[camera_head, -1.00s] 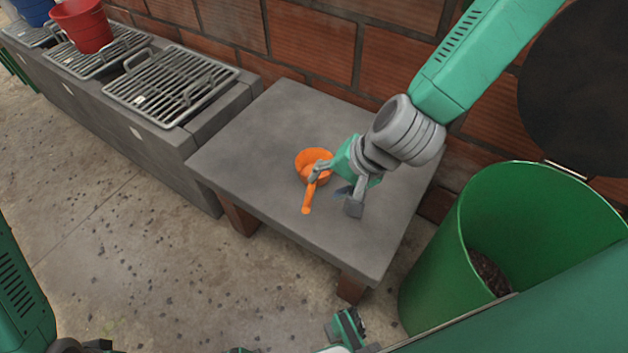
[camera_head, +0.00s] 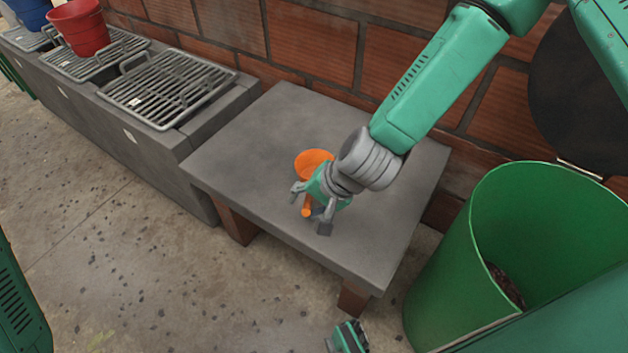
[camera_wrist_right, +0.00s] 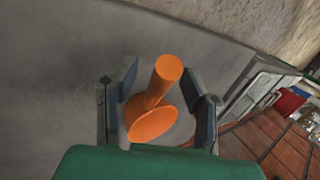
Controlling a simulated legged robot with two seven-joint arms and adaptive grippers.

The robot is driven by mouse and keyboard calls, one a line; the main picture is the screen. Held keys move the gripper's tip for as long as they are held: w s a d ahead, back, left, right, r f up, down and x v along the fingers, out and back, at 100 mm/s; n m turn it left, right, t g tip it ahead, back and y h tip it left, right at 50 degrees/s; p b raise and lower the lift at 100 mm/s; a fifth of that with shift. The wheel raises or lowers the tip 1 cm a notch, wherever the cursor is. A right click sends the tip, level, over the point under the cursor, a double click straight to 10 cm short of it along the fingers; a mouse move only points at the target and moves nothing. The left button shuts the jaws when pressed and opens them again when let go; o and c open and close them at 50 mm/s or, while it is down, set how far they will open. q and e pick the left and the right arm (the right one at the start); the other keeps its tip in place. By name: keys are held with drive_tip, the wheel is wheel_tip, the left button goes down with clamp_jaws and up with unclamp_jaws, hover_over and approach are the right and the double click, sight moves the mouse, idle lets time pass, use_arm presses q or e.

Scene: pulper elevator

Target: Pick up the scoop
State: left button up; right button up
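The orange scoop (camera_head: 312,161) rests on the grey table, its bowl toward the wall and its handle toward the table's front edge. My right gripper (camera_head: 311,209) is over the handle, with one finger on each side, and partly hides the scoop. In the right wrist view the scoop's handle (camera_wrist_right: 163,78) points up between the two fingers of my right gripper (camera_wrist_right: 165,98). The fingers are apart, with gaps between them and the handle.
The grey tabletop (camera_head: 240,140) is otherwise clear. A brick wall (camera_head: 310,45) stands behind it. A large green bin (camera_head: 440,270) with dark contents stands at the right. Metal grates (camera_head: 170,90) and a red bucket (camera_head: 80,30) sit on a grey ledge at the left.

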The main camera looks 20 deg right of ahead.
drive_tip(key=shift+d, duration=0.1)
clamp_jaws()
drive_tip(key=shift+r, duration=0.1)
